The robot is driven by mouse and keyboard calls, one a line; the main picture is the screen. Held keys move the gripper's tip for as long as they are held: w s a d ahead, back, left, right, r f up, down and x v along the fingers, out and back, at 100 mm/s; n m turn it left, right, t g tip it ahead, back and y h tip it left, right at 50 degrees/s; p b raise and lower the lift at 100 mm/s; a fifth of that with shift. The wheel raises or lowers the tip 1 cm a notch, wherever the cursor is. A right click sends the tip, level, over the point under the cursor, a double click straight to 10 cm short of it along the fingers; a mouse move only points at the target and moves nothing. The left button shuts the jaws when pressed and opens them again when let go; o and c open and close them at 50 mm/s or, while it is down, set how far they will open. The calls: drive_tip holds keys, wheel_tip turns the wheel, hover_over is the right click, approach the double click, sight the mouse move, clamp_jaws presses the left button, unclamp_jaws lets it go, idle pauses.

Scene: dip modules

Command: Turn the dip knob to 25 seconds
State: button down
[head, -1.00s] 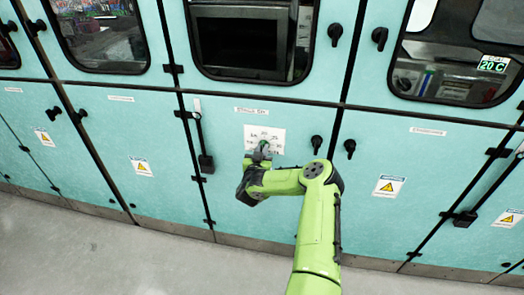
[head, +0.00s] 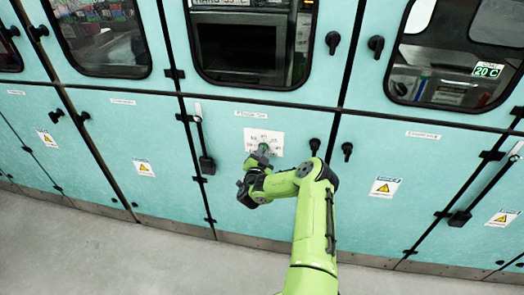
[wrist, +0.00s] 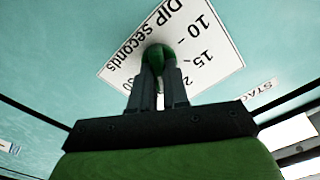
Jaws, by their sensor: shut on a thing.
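The dip knob (wrist: 158,52) is small, round and green, in the middle of a white dial plate (wrist: 200,40) on a teal cabinet panel. The plate reads "DIP seconds", with 10 and 15 legible and other numbers partly hidden by my fingers. My gripper (wrist: 158,68) is shut on the knob, with a dark finger on each side of it. In the head view, the dial plate (head: 270,135) sits below the middle window, and my gripper (head: 261,157) reaches it from below. The knob's pointer, if any, cannot be made out.
Black door handles (head: 314,147) stand out right of the dial plate. A black latch box (head: 207,165) hangs to its left. The middle window (head: 240,50) is above. The grey floor (head: 130,255) in front of the cabinets is clear.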

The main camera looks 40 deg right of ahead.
drive_tip(key=shift+f+m, duration=0.1)
drive_tip(key=shift+m, duration=1)
drive_tip(key=c, duration=1.1)
unclamp_jaws()
